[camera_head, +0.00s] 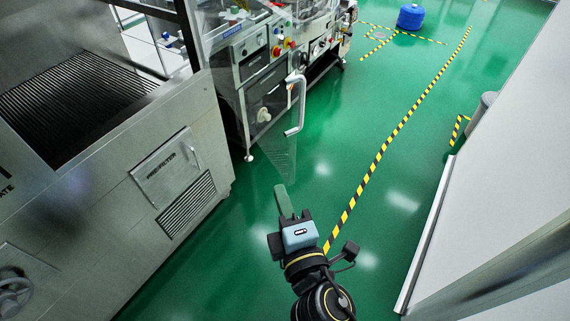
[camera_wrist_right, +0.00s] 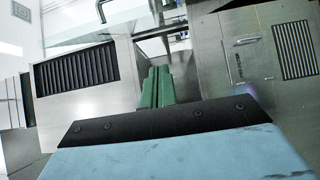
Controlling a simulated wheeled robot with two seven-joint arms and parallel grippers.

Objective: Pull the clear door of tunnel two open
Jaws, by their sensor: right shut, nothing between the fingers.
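The clear door (camera_head: 278,148) is a see-through panel that stands out from the steel washer (camera_head: 75,215) over the green floor in the head view. Its pale, bar-shaped handle (camera_head: 297,108) is near the panel's right edge. My right gripper (camera_head: 284,194) is below the handle and apart from it, with its green fingers shut and empty. The fingers (camera_wrist_right: 157,86) also show closed together in the right wrist view. A clear panel (camera_wrist_right: 95,28) crosses the top of that view. My left gripper is not in view. I cannot read a tunnel number.
The washer's dark ribbed conveyor (camera_head: 75,100) lies at the left. A control bench (camera_head: 275,70) with coloured buttons stands behind the door. A white wall or panel (camera_head: 510,150) bounds the right side. Green floor with a yellow-black line (camera_head: 385,148) is free between them.

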